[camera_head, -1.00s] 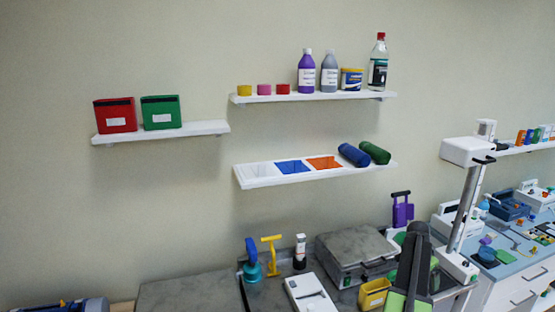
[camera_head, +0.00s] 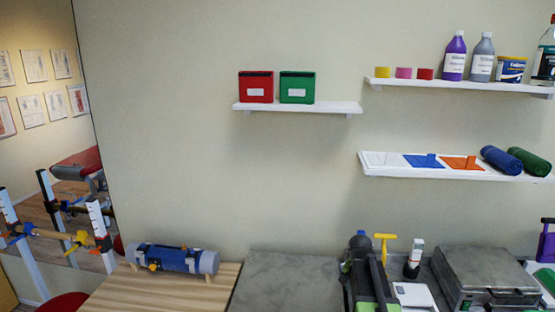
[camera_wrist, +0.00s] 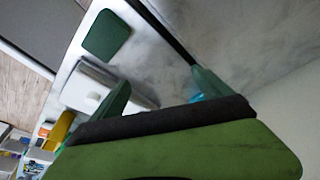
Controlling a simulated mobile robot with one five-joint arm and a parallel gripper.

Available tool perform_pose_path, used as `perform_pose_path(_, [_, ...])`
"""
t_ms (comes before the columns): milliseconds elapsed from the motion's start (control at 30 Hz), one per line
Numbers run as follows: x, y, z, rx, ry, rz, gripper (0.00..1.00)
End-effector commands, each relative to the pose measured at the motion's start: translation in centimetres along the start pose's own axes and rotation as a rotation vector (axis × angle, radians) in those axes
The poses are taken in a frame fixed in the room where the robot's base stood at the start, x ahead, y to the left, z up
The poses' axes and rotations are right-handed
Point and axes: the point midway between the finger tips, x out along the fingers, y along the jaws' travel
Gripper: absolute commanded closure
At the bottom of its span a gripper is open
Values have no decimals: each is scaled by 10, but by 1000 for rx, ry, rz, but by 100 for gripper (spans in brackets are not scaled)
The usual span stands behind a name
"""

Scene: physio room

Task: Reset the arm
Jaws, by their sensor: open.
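My gripper (camera_wrist: 160,94) is open in the wrist view, its two green fingers apart with nothing held between them. Part of my arm, green and dark grey, rises at the lower middle right of the head view in front of the grey worktop (camera_head: 288,280). It partly hides the teal bottle-like item (camera_head: 360,241) and stands left of the small white device (camera_head: 413,296).
A grey metal case (camera_head: 485,272) stands right of my arm, with a black-and-white tube (camera_head: 414,258) beside it. A blue roller (camera_head: 172,259) lies on the wooden top at left. Shelves (camera_head: 300,107) hang above. The worktop left of my arm is clear.

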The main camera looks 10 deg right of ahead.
Motion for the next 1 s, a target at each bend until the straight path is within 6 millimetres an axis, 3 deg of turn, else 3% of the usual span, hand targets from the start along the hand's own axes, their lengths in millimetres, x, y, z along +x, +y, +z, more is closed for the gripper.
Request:
perform_pose_path(33, [1,-27,43,-89,-19,-19,11])
perform_pose_path(100, [-4,-56,94,-217,-51,-42,11])
perform_pose_path(200, [-13,-81,165,-404,-101,-72,11])
perform_pose_path(300, [-25,-75,219,-576,-165,-96,11])
perform_pose_path(367, [-31,-59,236,-667,-207,-109,11])
perform_pose_path(500, [-32,-54,241,-802,-248,-123,11])
perform_pose_path(767, [-32,-54,240,-818,-246,-125,11])
perform_pose_path(1000, [-31,-54,239,-816,-245,-125,43])
